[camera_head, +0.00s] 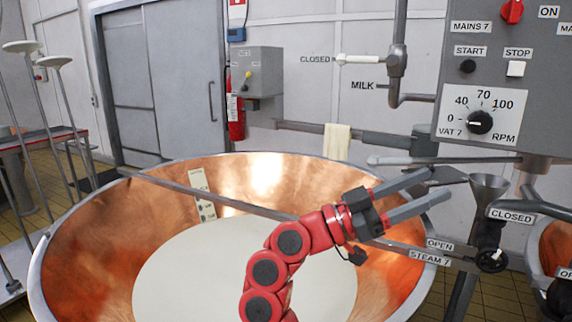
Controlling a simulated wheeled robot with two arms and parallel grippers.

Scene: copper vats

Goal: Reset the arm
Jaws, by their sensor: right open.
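My right arm (268,271) is red with dark round joints and reaches up over the copper vat from the bottom of the head view. My right gripper (436,186) is at its end, pointing right and slightly up. Its two grey fingers are apart, with nothing between them. It is above the vat's right rim, left of the small funnel. The copper vat (95,235) holds a pale white liquid (185,275), partly hidden behind my arm. My left gripper is not in view.
A grey control panel (450,75) with a dial (479,122) hangs at upper right. The funnel (488,185) and steam valve (491,260) stand beside the vat. A metal bar (225,200) crosses the vat. A cloth (337,141) hangs on a pipe behind. Long-handled tools (62,85) stand at left.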

